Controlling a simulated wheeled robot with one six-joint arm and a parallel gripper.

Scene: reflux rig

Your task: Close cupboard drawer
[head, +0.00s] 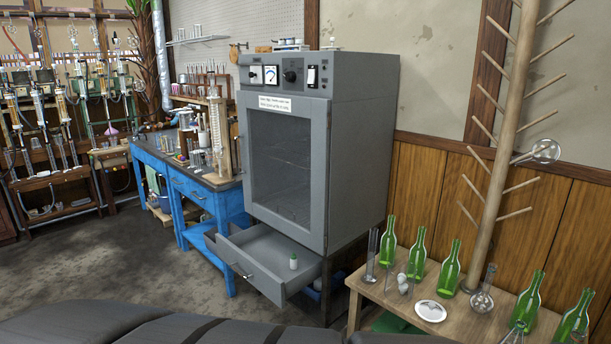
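A grey metal cupboard (365,140) with a glass-fronted door (283,165) stands in the middle of the head view. The door is shut. Below it a grey drawer (262,275) is pulled out toward the left front, with a small handle (241,271) on its front. A small white bottle with a green band (293,262) stands upright inside the drawer, near its right side. My gripper is not in the picture.
A wooden bench (395,299) with green bottles, glassware and a peg rack (500,150) stands at the right. A blue table (205,200) stands left of the cupboard. The grey floor (120,260) in front of the drawer and to its left is clear.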

